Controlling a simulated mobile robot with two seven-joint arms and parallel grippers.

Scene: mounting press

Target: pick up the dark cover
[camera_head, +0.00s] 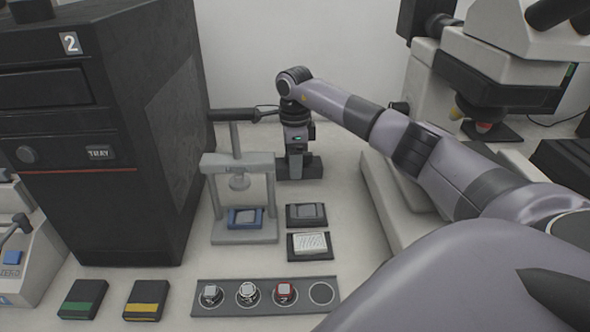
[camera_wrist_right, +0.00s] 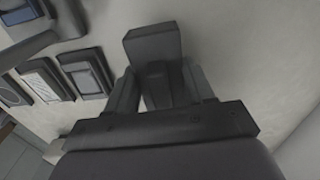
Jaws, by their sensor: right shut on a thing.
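In the head view the dark cover (camera_head: 314,168) shows low at the fingers, partly hidden by the gripper. Whether it touches the bench is unclear. My left gripper is not in view.
The grey press (camera_head: 238,165) stands left of my gripper, with a blue-framed piece (camera_head: 245,218) on its base. Two small dark trays (camera_head: 306,225) lie in front. A rack (camera_head: 265,296) holds several round pieces. A microscope (camera_head: 500,60) stands right, a black cabinet (camera_head: 95,130) left.

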